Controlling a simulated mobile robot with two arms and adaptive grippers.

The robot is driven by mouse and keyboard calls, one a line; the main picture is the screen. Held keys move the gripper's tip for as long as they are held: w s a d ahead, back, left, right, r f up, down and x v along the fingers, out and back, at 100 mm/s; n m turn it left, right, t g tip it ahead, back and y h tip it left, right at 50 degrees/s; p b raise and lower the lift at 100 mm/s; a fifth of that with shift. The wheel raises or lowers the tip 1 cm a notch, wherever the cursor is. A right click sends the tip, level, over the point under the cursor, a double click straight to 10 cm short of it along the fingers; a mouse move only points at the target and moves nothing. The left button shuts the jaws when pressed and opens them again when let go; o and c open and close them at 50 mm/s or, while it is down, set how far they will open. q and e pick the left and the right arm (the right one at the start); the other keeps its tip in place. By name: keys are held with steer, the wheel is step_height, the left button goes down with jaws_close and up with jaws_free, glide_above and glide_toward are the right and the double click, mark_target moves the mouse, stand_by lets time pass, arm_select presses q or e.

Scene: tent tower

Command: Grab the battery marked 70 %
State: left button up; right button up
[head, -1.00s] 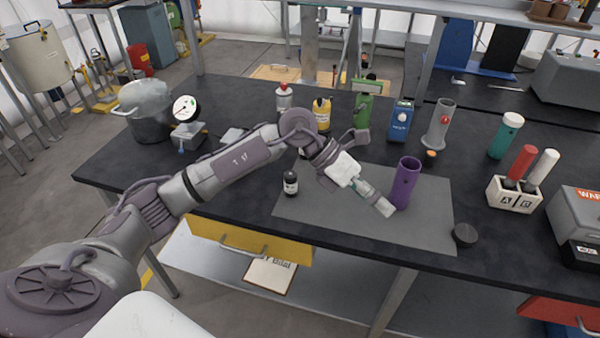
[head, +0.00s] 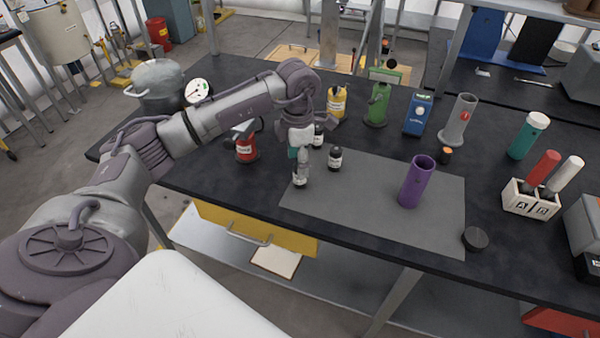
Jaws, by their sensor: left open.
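Three small dark cylinders with pale labels, perhaps batteries, are near the mat's left end. One (head: 335,159) stands on the mat's upper left edge, another (head: 318,136) stands behind it, and the third (head: 300,179) is at the mat's left edge. The labels are too small to read, so I cannot tell which is marked 70 %. My left gripper (head: 300,168) is open and points down right over the third cylinder, partly hiding it. I cannot tell whether its fingers are around or just above it. My right gripper is not in view.
A purple open cylinder (head: 416,182) stands on the grey mat (head: 375,205). A black round cap (head: 475,239) lies by its right corner. A red can (head: 246,147) is left of my gripper. Bottles and a blue device (head: 418,115) stand behind. The mat's middle is clear.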

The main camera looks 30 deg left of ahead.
arm_select(q)
steer(key=shift+d+f+p, duration=0.1)
steer(key=shift+f+p, duration=0.3)
steer(key=shift+f, duration=0.25)
step_height(320, 180, down, 4)
steer(key=shift+w+r+p, duration=0.1)
steer(key=shift+r+p, duration=0.15)
steer(key=shift+p, duration=0.35)
steer(key=shift+f, duration=0.3)
jaws_close()
